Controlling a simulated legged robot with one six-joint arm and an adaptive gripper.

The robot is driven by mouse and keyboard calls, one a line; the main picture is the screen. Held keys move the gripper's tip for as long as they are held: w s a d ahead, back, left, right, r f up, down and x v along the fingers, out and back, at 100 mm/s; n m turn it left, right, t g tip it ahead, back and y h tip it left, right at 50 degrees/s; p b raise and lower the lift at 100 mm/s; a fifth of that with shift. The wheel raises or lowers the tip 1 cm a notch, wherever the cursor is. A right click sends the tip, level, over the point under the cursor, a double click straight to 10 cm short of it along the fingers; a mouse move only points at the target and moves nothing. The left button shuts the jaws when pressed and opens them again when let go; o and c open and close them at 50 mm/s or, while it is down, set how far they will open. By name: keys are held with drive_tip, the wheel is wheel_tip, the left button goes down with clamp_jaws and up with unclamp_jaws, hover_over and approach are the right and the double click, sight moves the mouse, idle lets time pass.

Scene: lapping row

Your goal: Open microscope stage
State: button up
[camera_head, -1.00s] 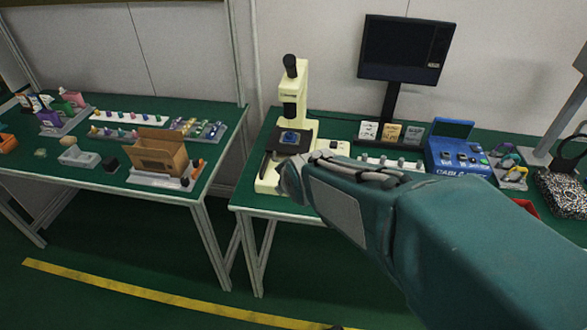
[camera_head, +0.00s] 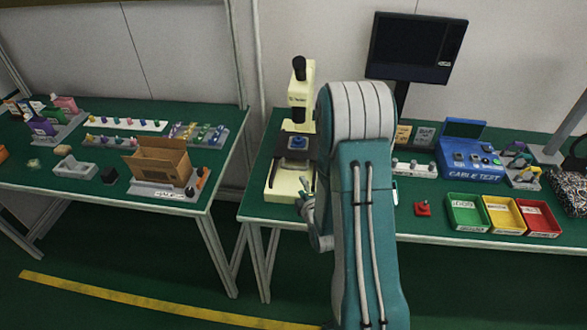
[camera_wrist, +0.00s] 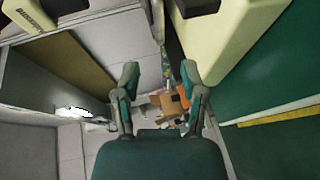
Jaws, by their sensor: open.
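The cream microscope (camera_head: 302,85) stands upright near the left end of the right-hand table. My gripper (camera_head: 303,192) is at the front right of the microscope base, below the stage level in the picture, partly hidden by my arm. In the wrist view my gripper (camera_wrist: 160,78) has its two fingers apart with nothing held between them. Large cream microscope parts (camera_wrist: 222,40) fill the upper right of that view, close by. I cannot tell whether a finger touches the microscope.
A black monitor (camera_head: 418,47) stands behind. To the right are a blue cable test box (camera_head: 468,160), a red button block (camera_head: 423,208), and green (camera_head: 467,213), yellow (camera_head: 505,216) and red (camera_head: 540,218) trays. A cardboard box (camera_head: 160,163) sits on the left table, across a gap.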

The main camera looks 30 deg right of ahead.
sight(294, 167)
drive_tip(key=x, duration=1)
drive_tip(key=shift+w+d+f, duration=0.1)
drive_tip(key=shift+w+f, duration=0.05)
drive_tip(key=shift+w, duration=0.2)
clamp_jaws()
